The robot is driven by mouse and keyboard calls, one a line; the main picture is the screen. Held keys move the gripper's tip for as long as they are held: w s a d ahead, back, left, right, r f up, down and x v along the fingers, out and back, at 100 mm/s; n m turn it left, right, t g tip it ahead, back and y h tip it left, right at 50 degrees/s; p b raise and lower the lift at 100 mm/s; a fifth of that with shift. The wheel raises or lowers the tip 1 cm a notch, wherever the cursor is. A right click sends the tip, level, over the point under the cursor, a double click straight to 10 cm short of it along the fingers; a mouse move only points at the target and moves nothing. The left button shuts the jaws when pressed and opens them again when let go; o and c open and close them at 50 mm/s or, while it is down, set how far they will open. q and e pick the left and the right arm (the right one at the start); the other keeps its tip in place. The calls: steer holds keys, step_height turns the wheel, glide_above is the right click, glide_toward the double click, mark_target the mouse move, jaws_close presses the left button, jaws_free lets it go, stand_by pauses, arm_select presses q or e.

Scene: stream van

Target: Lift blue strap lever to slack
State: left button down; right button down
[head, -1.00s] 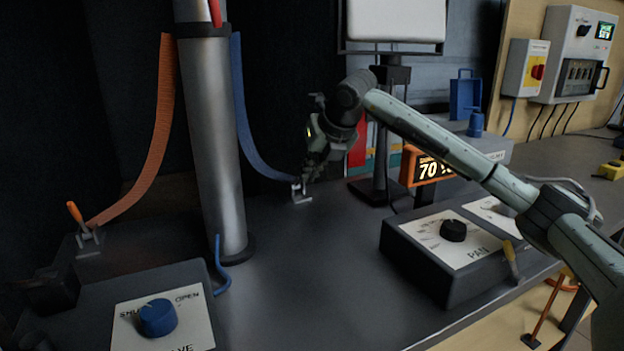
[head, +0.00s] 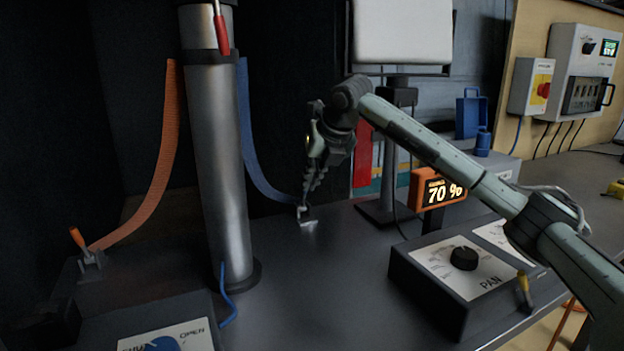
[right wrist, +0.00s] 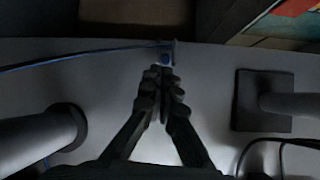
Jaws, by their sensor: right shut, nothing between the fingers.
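The blue strap (head: 258,165) hangs in a curve from the metal mast and runs down to a small metal lever bracket (head: 307,222) on the dark bench top. My right gripper (head: 304,207) points down right at that bracket, shut and empty, and hides most of the lever. In the right wrist view the shut fingertips (right wrist: 163,78) lie just short of the bracket, where a small blue part (right wrist: 166,60) shows beside the strap's end. I cannot tell whether the fingertips touch it. My left gripper is not in view.
The metal mast (head: 222,160) stands left of the gripper. An orange strap (head: 162,165) runs to an orange-handled lever (head: 82,244) at the far left. A PAN control box (head: 440,285), a 70 % display (head: 438,189) and a monitor stand (head: 385,210) are on the right. The bench between is clear.

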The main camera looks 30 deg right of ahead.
steer(key=v, duration=1.2)
stand_by(0.6)
